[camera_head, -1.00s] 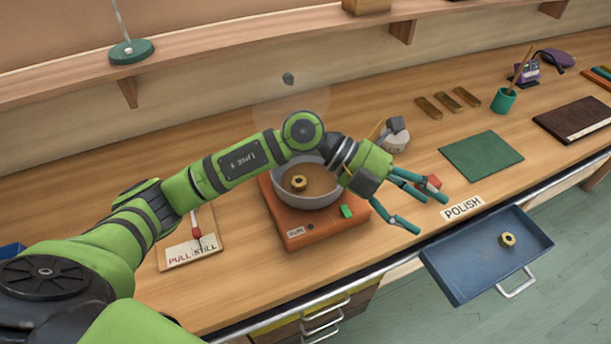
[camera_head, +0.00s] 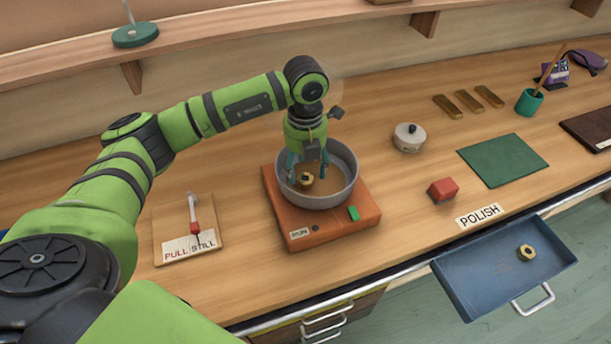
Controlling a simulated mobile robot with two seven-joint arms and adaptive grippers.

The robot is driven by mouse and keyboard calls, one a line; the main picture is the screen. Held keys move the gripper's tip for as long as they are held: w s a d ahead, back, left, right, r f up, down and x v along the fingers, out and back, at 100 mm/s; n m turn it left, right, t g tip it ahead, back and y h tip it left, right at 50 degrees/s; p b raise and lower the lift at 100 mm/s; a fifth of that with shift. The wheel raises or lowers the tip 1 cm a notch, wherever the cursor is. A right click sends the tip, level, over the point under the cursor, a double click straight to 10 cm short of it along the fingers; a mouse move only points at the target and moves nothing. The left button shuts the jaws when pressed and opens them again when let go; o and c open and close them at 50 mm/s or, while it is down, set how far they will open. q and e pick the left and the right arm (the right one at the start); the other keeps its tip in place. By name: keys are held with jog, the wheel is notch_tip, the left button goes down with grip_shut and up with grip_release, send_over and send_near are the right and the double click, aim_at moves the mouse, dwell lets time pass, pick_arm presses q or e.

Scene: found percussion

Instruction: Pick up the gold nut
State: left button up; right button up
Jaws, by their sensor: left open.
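One gold nut (camera_head: 306,180) lies in a round grey pan (camera_head: 347,161) with a brown bottom. The pan stands on an orange-brown base (camera_head: 331,228). My left gripper (camera_head: 307,174) points down into the pan, open. Its teal fingers are on either side of the nut as seen from here; I cannot tell whether they touch it. A second gold nut (camera_head: 527,252) lies in the open blue drawer (camera_head: 480,276) at the lower right. My right gripper is not in view.
Right of the pan are a small lidded pot (camera_head: 409,139), a red block (camera_head: 443,190), a green mat (camera_head: 503,160) and several brown bars (camera_head: 467,101). A lever board (camera_head: 187,231) lies to the left. A shelf (camera_head: 240,31) runs along the back.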

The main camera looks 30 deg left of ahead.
aim_at(305, 178)
pick_arm(q)
notch_tip(305, 178, down, 2)
jog(key=shift+f+p, duration=0.15)
jog(key=shift+p, duration=0.2)
jog(key=shift+f, duration=0.45)
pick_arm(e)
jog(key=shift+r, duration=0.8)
pick_arm(q)
grip_shut()
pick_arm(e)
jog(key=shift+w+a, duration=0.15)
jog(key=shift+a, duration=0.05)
pick_arm(q)
jog(key=shift+r, duration=0.15)
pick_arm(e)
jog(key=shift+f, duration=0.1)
pick_arm(q)
notch_tip(305, 178, up, 4)
jog(key=b, duration=0.2)
jog(key=shift+w+d+b, duration=0.1)
jog(key=shift+w+b, duration=0.05)
jog(key=shift+b, duration=0.15)
jog(key=w+d+r+b, duration=0.4)
jog(key=w+d+r, duration=0.2)
jog(key=d, duration=0.3)
jog(key=shift+d+r, duration=0.4)
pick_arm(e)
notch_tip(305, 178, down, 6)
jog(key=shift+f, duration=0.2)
